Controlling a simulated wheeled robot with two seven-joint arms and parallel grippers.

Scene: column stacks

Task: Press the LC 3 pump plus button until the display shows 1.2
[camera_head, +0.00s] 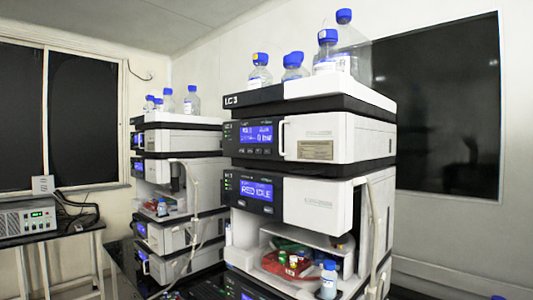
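The LC 3 stack (315,118) stands right of centre in the head view, with an "LC 3" label on its dark top tray. Its upper module (322,124) has a dark front panel with a lit blue display (257,135). Part of the text seems to read "0 bar"; the other figures are too small to read surely. Small buttons (256,151) sit in a row below this display; I cannot tell which one is plus. The module below has a blue display (258,190) with large, unclear text. Neither of my grippers is in view.
Blue-capped bottles (327,55) stand on top of the stack. A pale tube (374,235) hangs down its right side. A second similar stack (180,140) stands behind to the left. A grey instrument (27,220) sits on a table at far left.

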